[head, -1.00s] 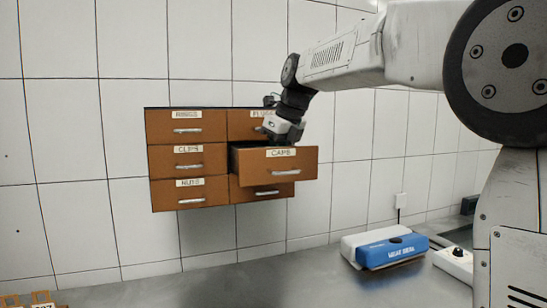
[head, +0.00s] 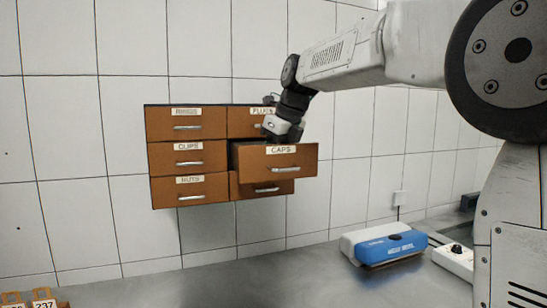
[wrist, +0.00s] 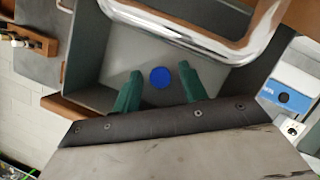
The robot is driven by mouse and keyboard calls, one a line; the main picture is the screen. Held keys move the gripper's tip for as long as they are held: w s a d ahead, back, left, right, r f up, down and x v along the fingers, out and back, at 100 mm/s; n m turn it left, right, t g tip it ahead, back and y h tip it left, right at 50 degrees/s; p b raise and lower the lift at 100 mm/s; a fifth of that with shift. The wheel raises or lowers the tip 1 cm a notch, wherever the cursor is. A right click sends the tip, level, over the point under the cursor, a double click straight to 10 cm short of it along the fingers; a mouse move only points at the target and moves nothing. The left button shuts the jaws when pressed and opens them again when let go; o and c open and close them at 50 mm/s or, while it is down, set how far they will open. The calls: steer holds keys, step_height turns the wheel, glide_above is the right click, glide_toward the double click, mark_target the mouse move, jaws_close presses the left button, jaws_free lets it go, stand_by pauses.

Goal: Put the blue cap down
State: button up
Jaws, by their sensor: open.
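The blue cap (wrist: 160,77) is a small round disc in the open CAPS drawer (head: 303,166). In the wrist view it shows against the drawer's grey floor (wrist: 205,72). My gripper (wrist: 160,70) has its two green fingers apart, one on each side of the cap, with a visible gap to both. In the head view my gripper (head: 283,130) reaches down into the drawer from above, and the drawer front hides its fingertips and the cap.
A blue-and-white box (head: 390,248) and a white power strip (head: 455,258) are on the grey bench (head: 270,280).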

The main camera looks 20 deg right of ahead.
steer(key=shift+w+r, duration=0.1)
steer(key=shift+w, duration=0.05)
steer(key=v, duration=1.3)
steer(key=s+f+n+g+h, duration=0.2)
steer(key=s+f+n, duration=2.7)
steer(key=s+f, duration=0.3)
steer(key=shift+s+h, duration=0.3)
steer(key=shift+s, duration=0.35)
steer(key=shift+a+f, duration=0.1)
steer(key=shift+a, duration=0.05)
